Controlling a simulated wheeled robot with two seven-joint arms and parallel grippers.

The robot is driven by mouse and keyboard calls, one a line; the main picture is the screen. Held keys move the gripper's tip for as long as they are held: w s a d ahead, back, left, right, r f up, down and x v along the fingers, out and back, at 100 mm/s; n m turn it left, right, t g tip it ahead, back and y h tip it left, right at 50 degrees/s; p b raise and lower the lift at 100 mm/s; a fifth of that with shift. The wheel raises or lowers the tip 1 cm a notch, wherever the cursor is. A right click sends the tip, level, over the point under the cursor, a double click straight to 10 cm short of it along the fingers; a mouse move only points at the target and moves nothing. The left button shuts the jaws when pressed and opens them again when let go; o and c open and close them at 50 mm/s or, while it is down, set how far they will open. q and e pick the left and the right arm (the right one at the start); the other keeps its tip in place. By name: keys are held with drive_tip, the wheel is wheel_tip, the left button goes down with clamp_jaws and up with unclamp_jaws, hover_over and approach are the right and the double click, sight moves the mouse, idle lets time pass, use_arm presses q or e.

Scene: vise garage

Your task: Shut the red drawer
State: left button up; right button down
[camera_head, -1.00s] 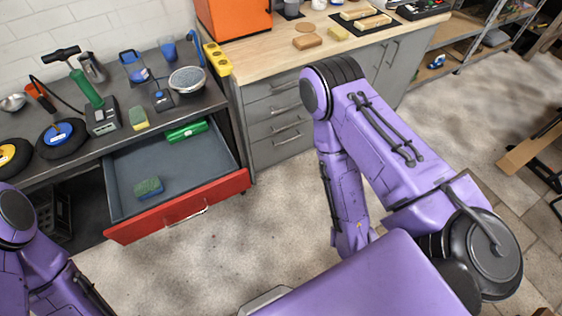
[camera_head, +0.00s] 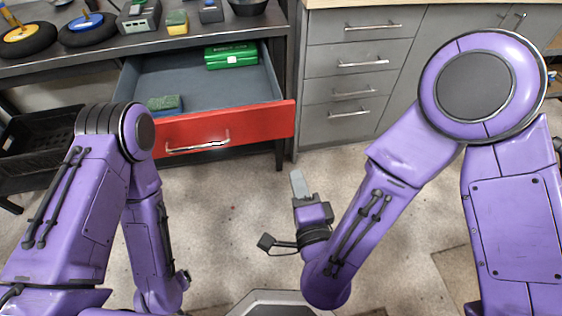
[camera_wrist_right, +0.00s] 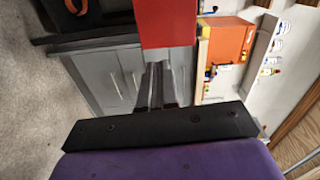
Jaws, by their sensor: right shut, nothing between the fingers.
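The red drawer (camera_head: 272,122) under the dark workbench is pulled open. Its red front faces me and has a silver handle (camera_head: 198,146). Inside it lie a green box (camera_head: 231,56) and a green and blue sponge (camera_head: 164,103). My right gripper (camera_head: 299,184) is shut and empty, in front of the drawer's right end and apart from it in the head view. In the right wrist view the red front (camera_wrist_right: 165,20) shows beyond the fingers (camera_wrist_right: 155,86). My left arm reaches in from the left, overlapping the drawer's left end; its gripper is not visible.
A grey drawer cabinet (camera_head: 358,62) stands right of the open drawer. A black crate (camera_head: 45,148) is on the left under the bench. The floor (camera_head: 230,210) before the drawer is clear.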

approach(278, 125)
drive_tip(key=shift+m+t, duration=0.3)
drive_tip(key=shift+m, duration=0.1)
drive_tip(key=p+x, duration=0.1)
drive_tip(key=x, duration=0.6)
drive_tip(key=shift+f, duration=0.2)
